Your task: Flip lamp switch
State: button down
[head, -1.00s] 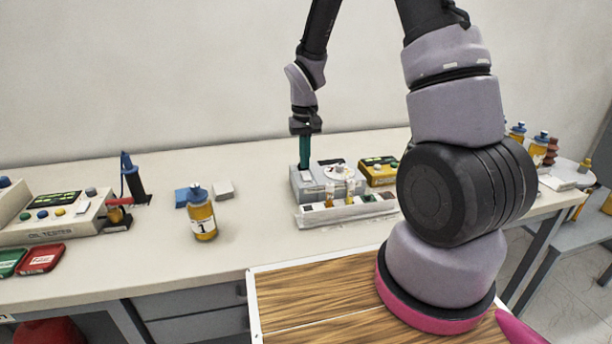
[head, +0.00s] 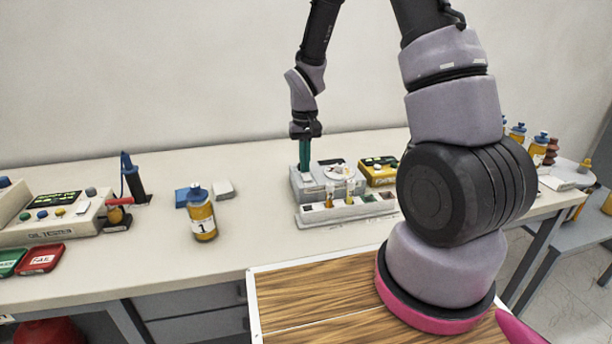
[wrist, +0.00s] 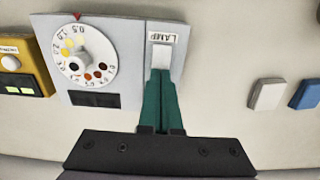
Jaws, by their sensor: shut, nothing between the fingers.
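The lamp switch (wrist: 161,56) is a white rocker on a grey box, just below the printed LAMP label (wrist: 160,39) in the wrist view. My gripper (wrist: 161,72) has green fingers that are shut together. Their tips are at the lower edge of the switch and cover part of it; I cannot tell whether they press on it. In the head view my gripper (head: 305,164) points down onto the left part of the grey box (head: 325,188), and the switch itself is hidden there. A round white dial (wrist: 84,53) with coloured dots sits beside the switch on the box.
A yellow device (head: 379,172) stands right of the box, and a rack with small vials (head: 345,209) lies in front. A bottle labelled 1 (head: 203,218), a blue block (head: 182,197) and a white block (head: 223,190) stand to the left. The table between is clear.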

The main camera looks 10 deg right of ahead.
jog(key=shift+f, duration=0.25)
jog(key=shift+r, duration=3.5)
jog(key=s+d+r+m+t, duration=0.1)
jog(key=s+r, duration=0.2)
jog(key=r, duration=0.3)
jog(key=s+d+r+t+y, duration=0.1)
jog(key=s+d+r, duration=0.1)
jog(key=r, duration=0.4)
jog(key=s+d+r+m+t, duration=0.1)
jog(key=s+r, duration=0.2)
jog(key=r, duration=0.3)
jog(key=s+d+r+m+t, duration=0.1)
jog(key=s+r+t, duration=0.1)
jog(key=s+r, duration=0.2)
jog(key=s+r+m+t+y, duration=0.1)
jog(key=s+r+t, duration=0.1)
jog(key=s, duration=0.6)
jog(key=shift+d+r, duration=0.4)
jog(key=shift+r, duration=0.5)
